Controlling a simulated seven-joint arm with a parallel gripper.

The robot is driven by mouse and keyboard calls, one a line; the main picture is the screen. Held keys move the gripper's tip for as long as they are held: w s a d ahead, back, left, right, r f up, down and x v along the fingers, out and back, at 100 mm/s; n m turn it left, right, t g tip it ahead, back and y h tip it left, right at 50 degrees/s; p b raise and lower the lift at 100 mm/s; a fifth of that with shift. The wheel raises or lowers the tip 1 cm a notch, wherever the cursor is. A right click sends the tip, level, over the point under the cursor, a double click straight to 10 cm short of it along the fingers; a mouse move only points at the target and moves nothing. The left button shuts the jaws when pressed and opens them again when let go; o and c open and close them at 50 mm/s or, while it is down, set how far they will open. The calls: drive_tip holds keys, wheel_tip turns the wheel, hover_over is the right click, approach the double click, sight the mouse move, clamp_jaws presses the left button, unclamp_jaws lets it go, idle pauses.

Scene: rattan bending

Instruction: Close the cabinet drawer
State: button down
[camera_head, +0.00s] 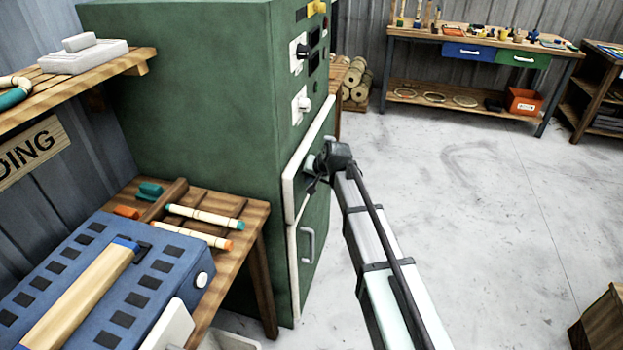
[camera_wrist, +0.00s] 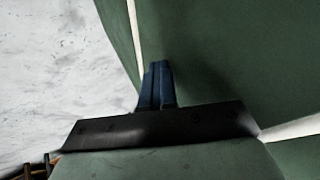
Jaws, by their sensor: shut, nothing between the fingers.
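A tall green cabinet (camera_head: 190,110) stands left of centre in the head view. Its drawer front (camera_head: 293,200), green with a pale border, sits below the control panel. I cannot tell whether it stands out from the cabinet or how far. My gripper (camera_head: 312,170) is at the drawer front, partly hidden by my own wrist. In the wrist view, my blue fingers (camera_wrist: 158,72) are together and empty, in front of a green surface (camera_wrist: 225,50) with a white edge strip. Whether they touch it is unclear. The drawer's handle cannot be made out.
A lower door with a grey handle (camera_head: 308,245) is under the drawer. A wooden bench (camera_head: 262,215) with rattan sticks and a blue box (camera_head: 70,290) stand at the left. A workbench (camera_head: 480,45) is at the back. The floor (camera_head: 480,200) right of my arm is clear.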

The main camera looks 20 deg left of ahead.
drive_tip(key=shift+a, duration=0.25)
drive_tip(key=s+d+r, duration=0.3)
drive_tip(key=d+r, duration=0.5)
drive_tip(key=d, duration=0.1)
drive_tip(key=shift+s, duration=0.4)
drive_tip(key=shift+d, duration=0.1)
